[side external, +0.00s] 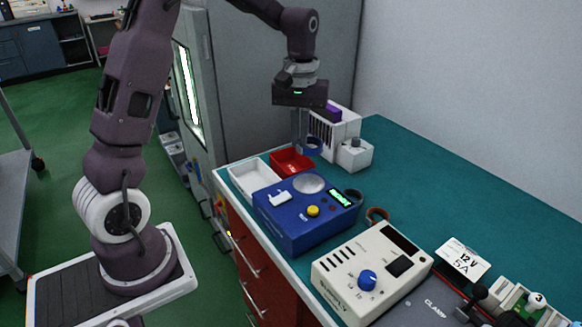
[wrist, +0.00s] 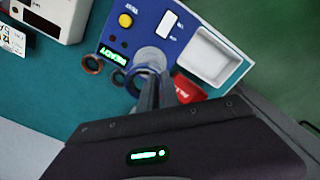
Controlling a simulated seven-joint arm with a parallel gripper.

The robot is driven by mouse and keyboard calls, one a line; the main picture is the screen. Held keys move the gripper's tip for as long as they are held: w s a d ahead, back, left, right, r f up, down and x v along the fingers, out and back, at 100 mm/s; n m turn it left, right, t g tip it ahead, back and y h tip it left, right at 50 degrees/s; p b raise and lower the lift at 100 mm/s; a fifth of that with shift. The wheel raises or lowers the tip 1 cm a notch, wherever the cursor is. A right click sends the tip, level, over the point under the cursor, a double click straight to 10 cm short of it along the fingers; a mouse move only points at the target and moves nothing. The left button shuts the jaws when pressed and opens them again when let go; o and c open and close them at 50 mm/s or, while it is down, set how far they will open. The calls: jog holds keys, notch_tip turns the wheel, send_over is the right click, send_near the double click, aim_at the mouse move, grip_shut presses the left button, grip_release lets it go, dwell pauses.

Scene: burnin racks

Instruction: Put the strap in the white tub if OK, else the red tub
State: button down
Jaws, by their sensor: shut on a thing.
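My gripper (side external: 305,146) is shut on a blue ring-shaped strap (side external: 313,147), held up near the red tub (side external: 291,160); whether they touch I cannot tell. In the wrist view the strap (wrist: 134,83) shows around the fingertips (wrist: 149,88), partly hidden by them. The white tub (side external: 254,176) stands beside the red tub and looks empty. The wrist view shows the white tub (wrist: 208,58) and part of the red tub (wrist: 187,88). A blue tester (side external: 300,215) has a round metal pad, a yellow button and a lit green display that seems to read READY.
A dark ring (side external: 354,195) and a brown ring (side external: 377,214) lie right of the tester. A cream box with a blue knob (side external: 367,280) stands in front, near a 12 V card (side external: 462,259). White units (side external: 354,154) stand behind. The teal bench (side external: 450,190) is clear at back right.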

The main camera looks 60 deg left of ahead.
aim_at(288, 151)
jog(key=w+a+f, duration=0.1)
jog(key=a+f, duration=0.3)
jog(key=w+a+f, duration=0.2)
jog(key=a+f, duration=0.2)
jog(key=w+a+f, duration=0.1)
jog(key=a+f, duration=0.2)
jog(key=a, duration=0.1)
jog(key=shift+w+f, duration=0.4)
jog(key=shift+f, duration=0.25)
jog(key=c, duration=1.5)
grip_release()
